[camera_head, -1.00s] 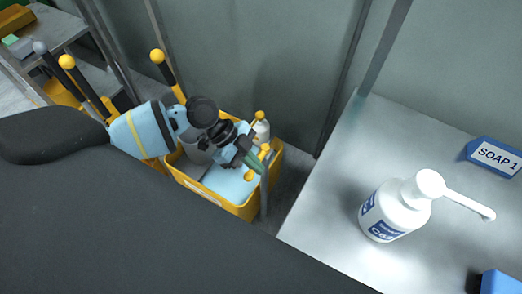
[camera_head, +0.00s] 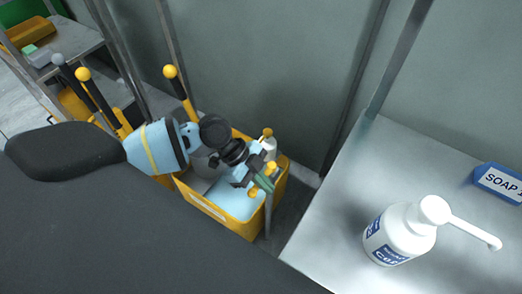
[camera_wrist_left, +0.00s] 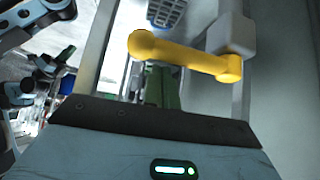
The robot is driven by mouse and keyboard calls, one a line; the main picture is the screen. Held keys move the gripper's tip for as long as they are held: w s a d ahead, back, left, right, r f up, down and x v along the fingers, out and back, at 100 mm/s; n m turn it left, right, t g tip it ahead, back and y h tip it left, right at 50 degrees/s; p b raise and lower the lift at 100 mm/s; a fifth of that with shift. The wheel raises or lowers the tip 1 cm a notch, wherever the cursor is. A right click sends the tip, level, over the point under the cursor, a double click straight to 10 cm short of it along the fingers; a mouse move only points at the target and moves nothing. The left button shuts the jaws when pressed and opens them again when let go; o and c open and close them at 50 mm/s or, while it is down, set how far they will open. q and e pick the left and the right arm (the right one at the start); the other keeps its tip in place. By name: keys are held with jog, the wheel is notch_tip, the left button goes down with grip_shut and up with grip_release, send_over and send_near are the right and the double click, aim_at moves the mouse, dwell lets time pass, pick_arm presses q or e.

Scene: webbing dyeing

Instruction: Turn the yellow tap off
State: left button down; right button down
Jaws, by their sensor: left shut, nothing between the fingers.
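The yellow tap handle (camera_wrist_left: 190,55) is a bar with a rounded end in the left wrist view. It joins a grey block (camera_wrist_left: 231,34) at its right. In the head view, small yellow knobs show by my left gripper (camera_head: 264,183), but I cannot tell which is the tap. My left gripper's green fingers (camera_wrist_left: 161,88) are shut and empty, pointing at the handle's underside. The handle hides their tips, so I cannot tell if they touch it. My right gripper shows in neither view.
A yellow bin (camera_head: 232,222) with pale blue contents lies below my left gripper. At right, a metal table (camera_head: 335,215) carries a white pump bottle (camera_head: 400,235) and a SOAP 1 sign (camera_head: 499,182).

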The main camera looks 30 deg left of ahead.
pick_arm(q)
jog(key=d+r+v, duration=0.1)
jog(key=v, duration=0.7)
jog(key=shift+w+r, duration=0.3)
jog(key=shift+r, duration=0.2)
